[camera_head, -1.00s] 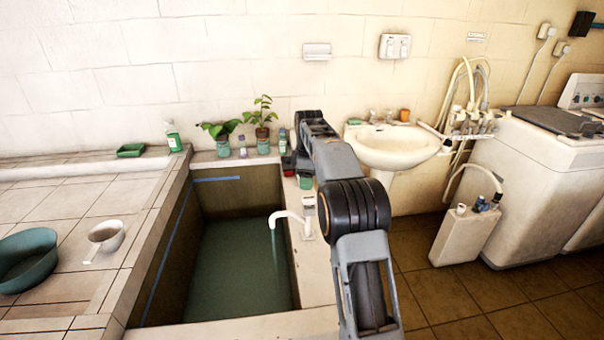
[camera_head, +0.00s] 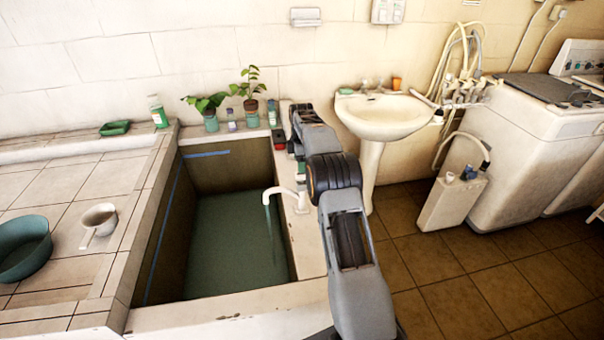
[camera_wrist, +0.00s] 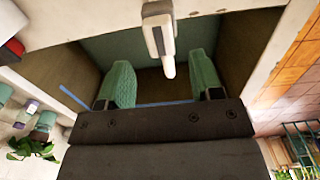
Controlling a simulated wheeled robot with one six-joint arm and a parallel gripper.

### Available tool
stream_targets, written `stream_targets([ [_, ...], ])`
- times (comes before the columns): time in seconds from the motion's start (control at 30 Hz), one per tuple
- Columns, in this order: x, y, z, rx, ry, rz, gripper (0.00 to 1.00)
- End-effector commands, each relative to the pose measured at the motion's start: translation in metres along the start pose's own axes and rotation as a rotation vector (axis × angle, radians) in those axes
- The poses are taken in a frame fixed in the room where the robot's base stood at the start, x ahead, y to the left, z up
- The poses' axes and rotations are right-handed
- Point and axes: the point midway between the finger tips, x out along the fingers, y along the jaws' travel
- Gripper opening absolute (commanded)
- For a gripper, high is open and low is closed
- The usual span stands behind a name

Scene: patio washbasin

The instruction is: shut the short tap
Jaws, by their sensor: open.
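The short tap (camera_head: 285,194) is a white curved spout on the right ledge of the sunken basin (camera_head: 235,316). A thin stream appears to fall from its spout into the green water. The tap also shows in the wrist view (camera_wrist: 157,32), pointing between my fingers, apart from them as far as I can tell. My gripper (camera_wrist: 161,78) is open and empty, with green finger pads on either side of the spout's line. In the head view my arm reaches along the right ledge, and the gripper is mostly hidden behind it. The tap's handle is not clear.
Potted plants (camera_head: 206,108) and bottles line the back ledge. A red object (camera_head: 279,138) sits near my arm. A white washbasin (camera_head: 384,122) stands to the right. A green bowl (camera_head: 24,250) and white dipper (camera_head: 98,222) rest on the left tiles.

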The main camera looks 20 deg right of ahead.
Motion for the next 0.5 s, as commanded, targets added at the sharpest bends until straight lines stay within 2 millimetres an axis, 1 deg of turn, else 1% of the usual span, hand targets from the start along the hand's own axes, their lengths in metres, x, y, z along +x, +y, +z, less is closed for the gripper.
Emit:
stream_targets([
  [0.03, 0.009, 0.0, 0.001, 0.001, 0.0, -0.003, 0.6],
  [0.1, 0.02, -0.001, 0.001, 0.002, 0.0, -0.004, 0.6],
  [0.2, 0.032, 0.0, 0.002, 0.003, 0.0, -0.002, 0.6],
  [0.33, 0.043, 0.0, 0.003, 0.004, 0.0, -0.002, 0.6],
  [0.5, 0.05, 0.0, 0.003, 0.004, 0.0, 0.0, 0.6],
])
